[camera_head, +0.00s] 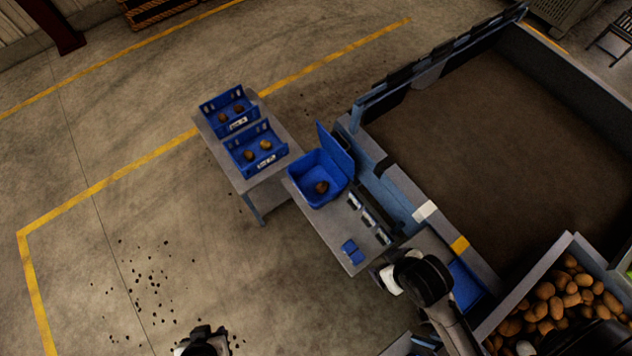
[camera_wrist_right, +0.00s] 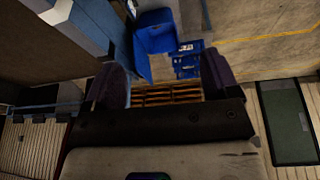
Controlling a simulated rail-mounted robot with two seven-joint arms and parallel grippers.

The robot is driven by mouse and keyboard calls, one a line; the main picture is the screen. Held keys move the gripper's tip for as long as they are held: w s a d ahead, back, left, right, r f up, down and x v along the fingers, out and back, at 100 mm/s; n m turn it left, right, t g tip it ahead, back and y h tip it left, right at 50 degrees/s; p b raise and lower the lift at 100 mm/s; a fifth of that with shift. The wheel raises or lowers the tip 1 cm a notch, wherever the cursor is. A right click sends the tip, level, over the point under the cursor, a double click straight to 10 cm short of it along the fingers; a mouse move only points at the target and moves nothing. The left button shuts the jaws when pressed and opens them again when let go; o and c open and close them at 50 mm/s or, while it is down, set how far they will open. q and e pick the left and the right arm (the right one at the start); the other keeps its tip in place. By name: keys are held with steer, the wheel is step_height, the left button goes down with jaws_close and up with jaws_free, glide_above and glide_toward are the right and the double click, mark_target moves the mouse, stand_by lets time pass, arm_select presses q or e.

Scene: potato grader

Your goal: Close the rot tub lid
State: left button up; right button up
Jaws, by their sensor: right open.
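The blue rot tub (camera_head: 310,192) stands on the grey side table, with one dark potato (camera_head: 321,187) inside. Its blue lid (camera_head: 336,150) is open, standing up from the tub's far right side. Blue surfaces of the tub and lid (camera_wrist_right: 155,38) also show beyond the fingers in the right wrist view. My right gripper (camera_wrist_right: 162,82) is open and empty there, its fingers wide apart and clear of the tub. In the head view, my right arm is at the lower right, apart from the tub. My left gripper (camera_head: 203,340) is at the bottom edge, far from the tub; its fingers are not clear.
Two blue crates (camera_head: 228,109) (camera_head: 256,148) with potatoes stand on a table (camera_head: 270,182) left of the tub. A small blue item (camera_head: 352,252) lies nearer. The large grader bin (camera_head: 480,110) borders the right side. Floor at left is open, with scattered dark bits.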

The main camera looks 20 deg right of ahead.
steer(key=shift+s+f, duration=0.15)
steer(key=shift+s, duration=0.15)
steer(key=shift+c, duration=0.2)
